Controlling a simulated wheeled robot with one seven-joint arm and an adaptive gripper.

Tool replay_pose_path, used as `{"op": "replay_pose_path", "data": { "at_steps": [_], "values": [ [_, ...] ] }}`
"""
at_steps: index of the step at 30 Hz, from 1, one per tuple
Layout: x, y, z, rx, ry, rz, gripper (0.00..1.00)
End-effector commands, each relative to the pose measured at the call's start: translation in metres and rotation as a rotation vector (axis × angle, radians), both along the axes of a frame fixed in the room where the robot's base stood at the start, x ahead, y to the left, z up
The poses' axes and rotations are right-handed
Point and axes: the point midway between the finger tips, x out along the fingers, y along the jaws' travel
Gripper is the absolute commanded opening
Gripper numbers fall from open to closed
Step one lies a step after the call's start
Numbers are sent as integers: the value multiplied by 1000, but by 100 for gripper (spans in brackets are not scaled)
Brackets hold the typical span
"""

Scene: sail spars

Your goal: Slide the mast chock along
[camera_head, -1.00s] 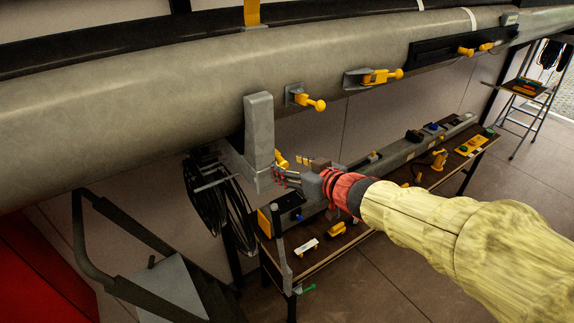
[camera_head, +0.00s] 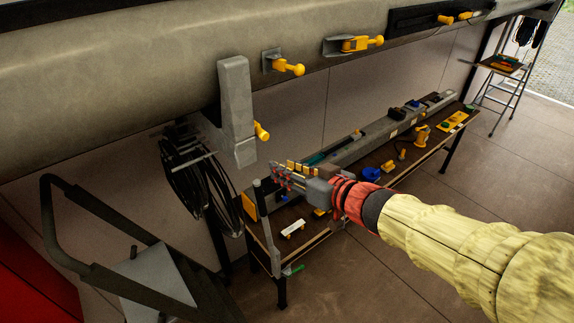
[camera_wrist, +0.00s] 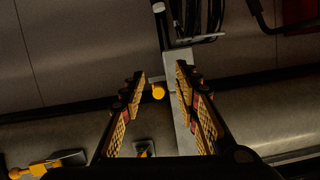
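The mast chock (camera_head: 235,100) looks to be the tall grey block on the side of the big grey spar (camera_head: 120,85). A yellow knob (camera_head: 261,131) sticks out near its lower end. My gripper (camera_head: 274,172) is below and to the right of the knob in the head view, apart from it. In the wrist view my gripper (camera_wrist: 160,72) is open, with its two fingers spread and nothing held. The yellow knob (camera_wrist: 158,91) shows in the gap between the fingers, and the grey block (camera_wrist: 183,112) lies partly behind the right finger.
Two yellow-handled fittings (camera_head: 290,67) (camera_head: 360,43) sit farther right along the spar. A workbench (camera_head: 320,225) with tools and a long grey spar stands below. Coiled black cables (camera_head: 195,185) hang behind the chock. Black-railed steps (camera_head: 150,275) are at lower left.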

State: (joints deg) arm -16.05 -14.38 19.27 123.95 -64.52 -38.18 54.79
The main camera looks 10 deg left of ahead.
Motion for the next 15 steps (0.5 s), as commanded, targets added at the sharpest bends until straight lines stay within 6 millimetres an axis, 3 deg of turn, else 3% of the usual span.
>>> {"op": "replay_pose_path", "data": {
  "at_steps": [1,2,9,15],
  "values": [
    [2,5,-17,42,-13,-1,30],
    [5,7,-15,65,-34,-2,30],
    [19,6,28,161,-239,-29,30],
    [22,11,32,140,-289,-17,30]
  ]
}}
